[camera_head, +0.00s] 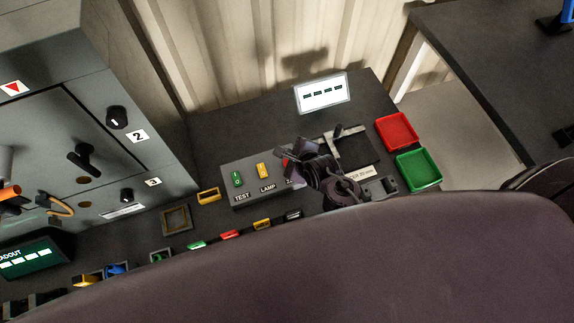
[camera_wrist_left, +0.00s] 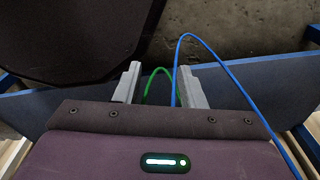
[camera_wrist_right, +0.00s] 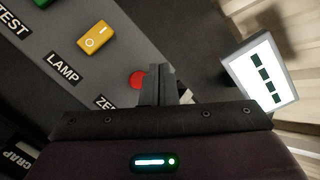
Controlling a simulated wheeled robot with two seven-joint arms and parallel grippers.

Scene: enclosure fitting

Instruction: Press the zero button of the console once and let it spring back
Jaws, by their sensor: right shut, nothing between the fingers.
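The grey console (camera_head: 240,196) lies on the dark bench and carries a green TEST rocker (camera_head: 237,178), a yellow LAMP rocker (camera_head: 263,170) and a red round button, partly hidden by my right gripper in the head view. In the right wrist view the red zero button (camera_wrist_right: 137,80) stands just left of the fingertips, its label partly covered by the gripper. My right gripper (camera_wrist_right: 164,72) is shut and empty, close beside the button; I cannot tell whether it touches it. My left gripper (camera_wrist_left: 161,80) is open and empty, away from the console.
A lit display (camera_head: 322,93) stands behind the console. Red (camera_head: 397,131) and green (camera_head: 418,170) trays sit to its right. A grey cabinet (camera_head: 60,110) with knobs stands at left. A blue cable (camera_wrist_left: 222,68) and a green cable show in the left wrist view.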

